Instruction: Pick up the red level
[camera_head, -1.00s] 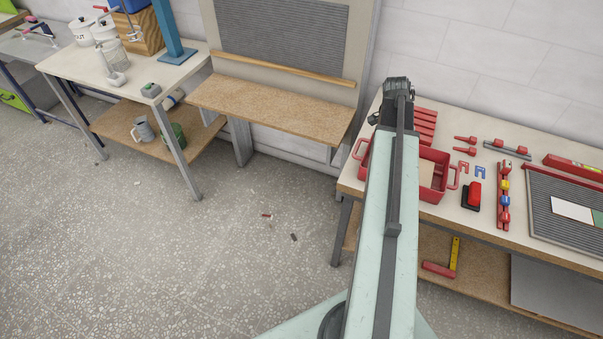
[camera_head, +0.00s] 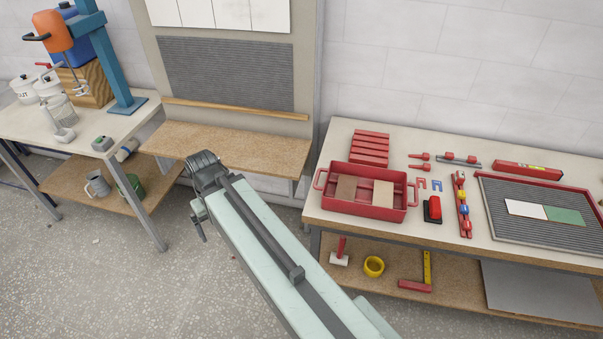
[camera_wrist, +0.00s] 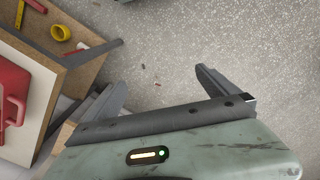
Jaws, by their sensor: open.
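In the head view my gripper (camera_head: 198,217) is mostly hidden by my arm, left of the bench and far from the level. The level does not show in the wrist view.
The right bench (camera_head: 325,225) holds a red tub (camera_head: 368,209), stacked red bars (camera_head: 369,148), small red tools and the ribbed tray (camera_head: 493,214). Its lower shelf (camera_head: 385,285) bears a yellow roll (camera_head: 373,266) and a square. Open floor (camera_head: 120,285) lies at the left.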

